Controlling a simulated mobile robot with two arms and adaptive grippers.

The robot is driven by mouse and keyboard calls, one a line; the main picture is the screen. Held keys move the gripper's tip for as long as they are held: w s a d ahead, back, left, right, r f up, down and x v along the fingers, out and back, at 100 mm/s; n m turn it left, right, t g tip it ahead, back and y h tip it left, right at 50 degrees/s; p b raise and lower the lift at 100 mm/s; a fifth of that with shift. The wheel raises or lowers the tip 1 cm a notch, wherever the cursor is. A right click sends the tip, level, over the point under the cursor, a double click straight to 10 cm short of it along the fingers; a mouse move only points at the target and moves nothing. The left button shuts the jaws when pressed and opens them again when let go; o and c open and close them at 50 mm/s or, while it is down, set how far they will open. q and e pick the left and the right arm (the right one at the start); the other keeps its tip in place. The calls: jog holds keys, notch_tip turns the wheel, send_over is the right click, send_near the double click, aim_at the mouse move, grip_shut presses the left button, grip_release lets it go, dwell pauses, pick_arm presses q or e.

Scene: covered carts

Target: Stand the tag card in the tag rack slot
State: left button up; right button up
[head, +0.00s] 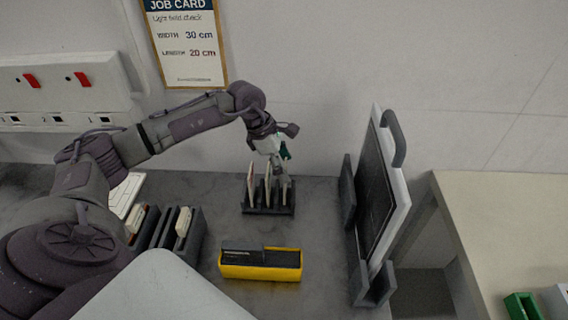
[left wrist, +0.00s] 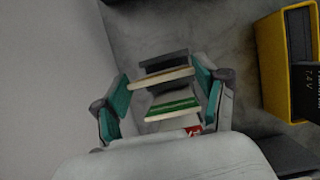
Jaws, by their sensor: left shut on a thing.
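The tag rack (head: 268,210) is a dark slotted block on the grey bench near the wall, and its dark end shows in the left wrist view (left wrist: 163,62). My left gripper (head: 279,165) is over its right part. In the left wrist view the teal-padded fingers (left wrist: 163,92) are shut on a pale tag card (left wrist: 160,77). In the head view this card (head: 285,188) is upright at the rack's right side; whether its lower edge is seated in a slot I cannot tell. My right gripper is out of view.
Two other cards stand in the rack: a middle one (head: 267,184), green-faced in the left wrist view (left wrist: 172,109), and a left one (head: 251,186). A yellow box (head: 260,272) lies in front. A framed panel (head: 380,195) stands right. Dark holders (head: 182,232) stand left.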

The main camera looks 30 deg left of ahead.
pick_arm(q)
jog(key=o, duration=1.1)
jog(key=shift+r, duration=0.15)
jog(key=v, duration=1.1)
jog(key=shift+r, duration=0.35)
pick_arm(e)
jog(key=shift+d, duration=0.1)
pick_arm(q)
jog(key=shift+s+a+r, duration=0.1)
jog(key=shift+a, duration=0.05)
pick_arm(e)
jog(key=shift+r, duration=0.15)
